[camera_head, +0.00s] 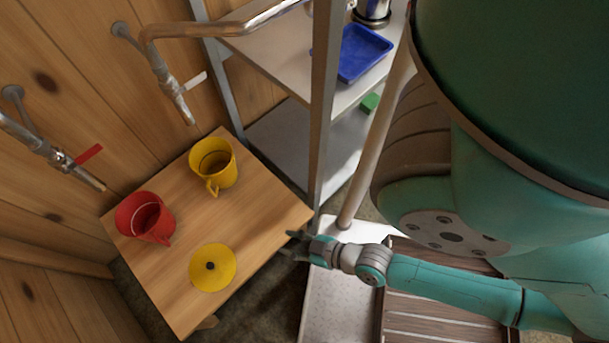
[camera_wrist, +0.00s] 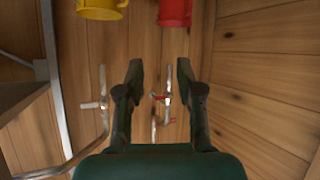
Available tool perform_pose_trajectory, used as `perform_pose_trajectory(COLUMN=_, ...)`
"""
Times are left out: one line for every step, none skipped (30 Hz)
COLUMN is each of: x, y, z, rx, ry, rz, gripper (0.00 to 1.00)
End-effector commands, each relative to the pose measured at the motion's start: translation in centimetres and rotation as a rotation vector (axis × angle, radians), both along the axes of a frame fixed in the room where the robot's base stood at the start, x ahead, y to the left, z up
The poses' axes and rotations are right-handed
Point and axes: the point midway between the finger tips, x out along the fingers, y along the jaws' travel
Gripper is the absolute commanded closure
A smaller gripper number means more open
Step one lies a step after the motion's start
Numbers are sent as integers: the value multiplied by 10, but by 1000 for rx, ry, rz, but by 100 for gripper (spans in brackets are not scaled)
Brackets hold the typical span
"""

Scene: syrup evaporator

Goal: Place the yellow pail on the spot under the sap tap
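The yellow pail (camera_head: 228,174) stands upright and open on the wooden table (camera_head: 268,212), its handle toward the viewer. It also shows at the top left of the wrist view (camera_wrist: 102,12). Two metal taps come off the plank wall: a white-handled one (camera_head: 168,84) whose spout points toward the yellow pail, and a red-handled one (camera_head: 50,152) whose spout points toward the red pail (camera_head: 128,212). I cannot tell which is the sap tap, and no marked spot shows. My gripper (camera_head: 290,244) is beside the table's right edge, apart from the pails. Its fingers are apart and empty in the wrist view (camera_wrist: 160,70).
A yellow lid (camera_head: 225,262) with a black knob lies on the table's near part. A metal shelf rack (camera_head: 322,120) with a blue tray (camera_head: 362,52) stands right of the table. A pipe (camera_head: 215,29) crosses above. The table's right part is clear.

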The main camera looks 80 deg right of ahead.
Motion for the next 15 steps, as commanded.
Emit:
perform_pose_trajectory(x=-11, y=5, z=25, rx=-2, ry=-26, rz=20, gripper=63)
perform_pose_trajectory(x=-16, y=7, z=40, rx=0, ry=-44, rz=29, gripper=63)
perform_pose_trajectory(x=-20, y=10, z=60, rx=3, ry=-72, rz=43, gripper=63)
perform_pose_trajectory(x=-24, y=12, z=75, rx=7, ry=-91, rz=53, gripper=63)
perform_pose_trajectory(x=-26, y=14, z=88, rx=12, ry=-109, rz=65, gripper=63)
perform_pose_trajectory(x=-30, y=16, z=105, rx=17, ry=-132, rz=80, gripper=63)
perform_pose_trajectory(x=-31, y=18, z=117, rx=22, ry=-149, rz=91, gripper=63)
perform_pose_trajectory(x=-33, y=20, z=127, rx=28, ry=-163, rz=102, gripper=63)
perform_pose_trajectory(x=-35, y=22, z=139, rx=35, ry=-179, rz=114, gripper=63)
perform_pose_trajectory(x=-35, y=24, z=147, rx=39, ry=-190, rz=123, gripper=63)
perform_pose_trajectory(x=-36, y=25, z=153, rx=44, ry=-197, rz=129, gripper=63)
perform_pose_trajectory(x=-37, y=26, z=160, rx=48, ry=-208, rz=137, gripper=63)
perform_pose_trajectory(x=-37, y=27, z=163, rx=51, ry=-213, rz=140, gripper=63)
perform_pose_trajectory(x=-38, y=27, z=166, rx=52, ry=-216, rz=144, gripper=63)
perform_pose_trajectory(x=-38, y=28, z=168, rx=54, ry=-218, rz=146, gripper=63)
